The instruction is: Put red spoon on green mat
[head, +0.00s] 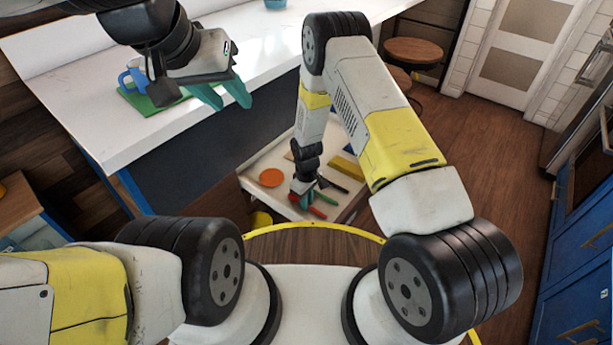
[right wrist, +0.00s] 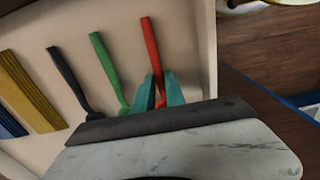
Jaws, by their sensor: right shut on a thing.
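The red spoon (right wrist: 150,45) lies in the open drawer, its handle pointing up in the right wrist view; a bit of it shows in the head view (head: 317,212). My right gripper (right wrist: 160,88) is down in the drawer, its teal fingers shut on the red spoon. The spoon's lower end is hidden behind the gripper. In the head view, the right gripper (head: 306,197) is small and partly hidden by its wrist. The green mat (head: 150,106) lies on the white counter. My left gripper (head: 226,95) is open and empty, above the counter's front edge, right of the mat.
A blue mug (head: 132,80) stands on the mat's left part, partly behind my left gripper. The drawer (right wrist: 207,60) also holds a green spoon (right wrist: 105,62), a black utensil (right wrist: 66,75), a yellow block (right wrist: 32,90) and an orange disc (head: 271,177). Stools (head: 413,51) stand at the back.

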